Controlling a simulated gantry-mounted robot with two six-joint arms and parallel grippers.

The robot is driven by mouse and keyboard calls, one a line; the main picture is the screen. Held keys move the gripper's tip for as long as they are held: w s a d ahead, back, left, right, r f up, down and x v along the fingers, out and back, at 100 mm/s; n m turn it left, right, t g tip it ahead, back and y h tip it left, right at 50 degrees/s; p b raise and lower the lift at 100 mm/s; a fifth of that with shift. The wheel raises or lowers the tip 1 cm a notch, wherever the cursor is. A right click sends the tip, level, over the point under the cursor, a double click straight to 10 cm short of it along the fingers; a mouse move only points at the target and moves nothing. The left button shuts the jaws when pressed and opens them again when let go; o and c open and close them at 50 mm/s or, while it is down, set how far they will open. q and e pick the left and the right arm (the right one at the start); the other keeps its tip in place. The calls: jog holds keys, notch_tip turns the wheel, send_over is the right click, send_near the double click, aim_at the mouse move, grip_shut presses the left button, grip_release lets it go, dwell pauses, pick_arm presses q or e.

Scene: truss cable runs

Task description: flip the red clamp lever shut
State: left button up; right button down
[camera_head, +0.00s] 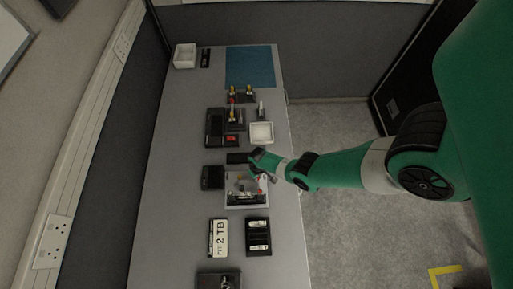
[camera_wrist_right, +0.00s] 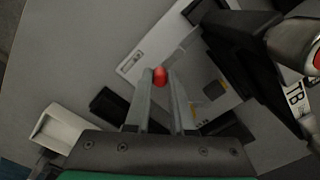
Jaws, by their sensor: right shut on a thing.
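The red clamp lever's tip (camera_wrist_right: 160,75) shows between my right gripper's two fingertips (camera_wrist_right: 162,82) in the right wrist view. The right gripper is shut on it; the rest of the lever is hard to make out. In the head view the right gripper (camera_head: 257,164) reaches in from the right, over the far edge of a pale fixture plate (camera_head: 231,180). A dark bar (camera_head: 243,199) lies across the plate's near part. My left gripper does not show.
Near the fixture are a 2 TB drive (camera_head: 219,238), a black battery tray (camera_head: 258,236) and a black box (camera_head: 212,177). A white bin (camera_head: 262,133) stands farther back. A blue mat (camera_head: 250,65) lies at the far end. Bare table runs along the left.

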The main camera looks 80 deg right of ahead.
jog(key=shift+s+m, duration=0.1)
jog(key=shift+m, duration=0.3)
jog(key=c, duration=0.8)
grip_release()
jog(key=shift+o, duration=0.2)
